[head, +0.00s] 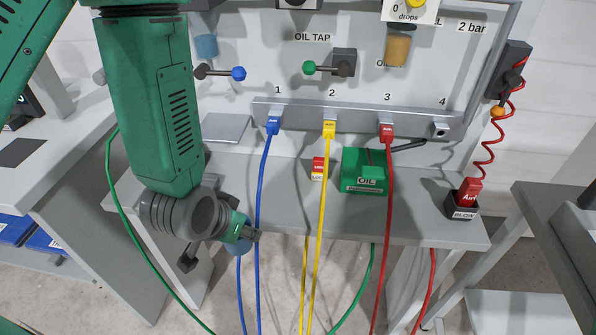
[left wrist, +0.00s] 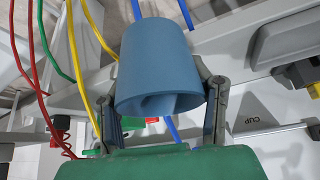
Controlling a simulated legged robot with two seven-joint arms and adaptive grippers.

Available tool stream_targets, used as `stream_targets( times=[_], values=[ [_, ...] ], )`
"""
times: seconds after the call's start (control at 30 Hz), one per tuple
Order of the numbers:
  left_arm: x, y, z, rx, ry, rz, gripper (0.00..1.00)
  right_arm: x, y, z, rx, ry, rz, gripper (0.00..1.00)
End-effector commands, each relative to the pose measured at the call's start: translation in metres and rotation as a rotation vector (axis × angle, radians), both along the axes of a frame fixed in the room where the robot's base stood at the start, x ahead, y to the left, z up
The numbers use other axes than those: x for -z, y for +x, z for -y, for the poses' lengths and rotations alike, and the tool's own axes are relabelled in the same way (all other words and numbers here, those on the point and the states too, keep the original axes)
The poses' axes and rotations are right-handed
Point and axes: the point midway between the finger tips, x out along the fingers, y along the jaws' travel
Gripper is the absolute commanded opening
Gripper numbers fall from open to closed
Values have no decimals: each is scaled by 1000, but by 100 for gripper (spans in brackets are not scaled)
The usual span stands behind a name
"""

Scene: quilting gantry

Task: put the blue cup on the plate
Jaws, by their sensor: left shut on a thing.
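The blue cup (left wrist: 157,55) fills the middle of the left wrist view, with its open end facing the camera. My left gripper (left wrist: 161,95) is shut on it, one finger on each side. In the head view my left gripper (head: 246,234) is at the bench's front edge, left of centre. A light grey square plate (head: 227,127) lies at the bench's back left, partly behind my arm, apart from the cup. My right gripper is in neither view.
Blue, yellow and red hoses (head: 322,200) run from the numbered manifold (head: 355,118) over the bench's front edge. A green oil box (head: 365,171) and a black holder (head: 463,211) marked BLOW stand to the right. A CUP label (left wrist: 257,125) shows in the wrist view.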

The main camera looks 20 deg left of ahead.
Motion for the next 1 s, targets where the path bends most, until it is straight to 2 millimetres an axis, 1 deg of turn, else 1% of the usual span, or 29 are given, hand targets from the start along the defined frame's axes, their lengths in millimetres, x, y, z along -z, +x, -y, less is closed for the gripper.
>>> stream_targets(
  times=[0.03, 0.2, 0.33, 0.43, 0.5, 0.57, 0.67, 0.73, 0.8, 1.0],
  values=[
    [-14, -7, -7, 7, 1, -8, 22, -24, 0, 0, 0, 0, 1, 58],
    [-25, -24, -25, 46, 2, -9, 22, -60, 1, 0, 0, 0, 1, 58],
    [-31, -35, -33, 68, -2, -9, 22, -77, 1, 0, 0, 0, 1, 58],
    [-32, -40, -37, 79, -5, -8, 22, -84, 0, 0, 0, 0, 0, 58],
    [-32, -39, -38, 83, -6, -7, 22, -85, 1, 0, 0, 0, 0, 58],
    [-31, -33, -40, 84, -7, -4, 22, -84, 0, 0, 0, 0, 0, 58],
    [-31, -13, -45, 86, -6, 1, 22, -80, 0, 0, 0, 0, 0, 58],
    [-25, -7, -46, 85, -6, -1, 22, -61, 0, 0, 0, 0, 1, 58],
    [-23, -3, -47, 85, -6, 0, 22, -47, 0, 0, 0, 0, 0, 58],
    [-23, 7, -49, 85, -7, -1, 22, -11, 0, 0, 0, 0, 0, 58]
  ],
)
